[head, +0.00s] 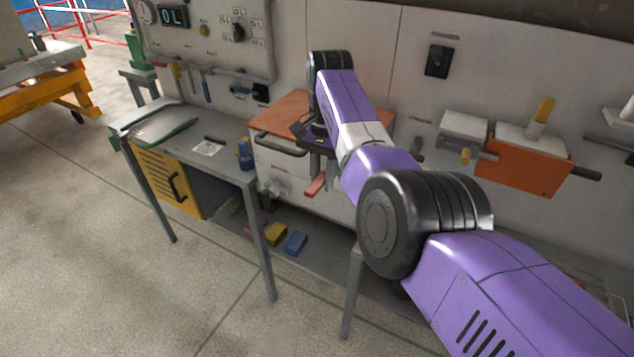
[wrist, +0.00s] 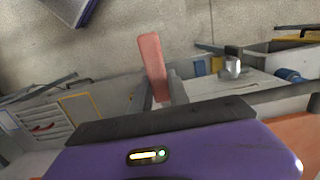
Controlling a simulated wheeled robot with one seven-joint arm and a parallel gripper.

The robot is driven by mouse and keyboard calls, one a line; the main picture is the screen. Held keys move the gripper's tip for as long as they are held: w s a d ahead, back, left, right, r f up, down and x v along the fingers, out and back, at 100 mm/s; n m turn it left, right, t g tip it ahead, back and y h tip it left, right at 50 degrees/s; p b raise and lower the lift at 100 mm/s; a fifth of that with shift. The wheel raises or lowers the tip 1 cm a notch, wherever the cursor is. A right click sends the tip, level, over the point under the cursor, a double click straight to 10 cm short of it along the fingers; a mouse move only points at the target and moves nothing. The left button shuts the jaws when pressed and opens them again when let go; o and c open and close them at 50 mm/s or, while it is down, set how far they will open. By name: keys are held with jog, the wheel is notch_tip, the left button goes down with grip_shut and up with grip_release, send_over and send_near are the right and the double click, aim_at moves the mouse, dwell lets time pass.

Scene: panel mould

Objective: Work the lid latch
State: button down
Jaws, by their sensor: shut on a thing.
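A pale box with an orange lid (head: 284,110) stands against the panel, with a bar handle (head: 282,146) on its front. A flat red lever (head: 315,186) sticks out at the box's front right; it also shows in the wrist view (wrist: 151,58). My gripper (wrist: 161,92) is shut on this red lever, with one finger on each side and the lever's free end reaching beyond the fingertips. In the head view my wrist hides the lever's root and part of the lid. Whether the lever is the lid latch itself, I cannot tell.
A grey bench (head: 215,128) with a blue bottle (head: 245,155) stands to the left. Blue (head: 295,242) and yellow (head: 275,232) blocks lie on the low shelf. An orange box (head: 520,165) is on the panel at right. The floor in front is clear.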

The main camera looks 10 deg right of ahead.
dwell(0.7)
jog(key=c, duration=1.2)
grip_release()
jog(key=shift+w+d, duration=0.1)
jog(key=shift+c, duration=0.2)
jog(key=shift+w+d+r+b, duration=0.15)
jog(key=shift+r+b, duration=0.25)
jog(key=shift+r, duration=1.55)
jog(key=shift+w+d+r+b, duration=0.15)
jog(key=shift+r+b, duration=0.2)
jog(key=shift+r, duration=1.6)
jog(key=shift+a, duration=0.1)
jog(key=shift+s, duration=0.1)
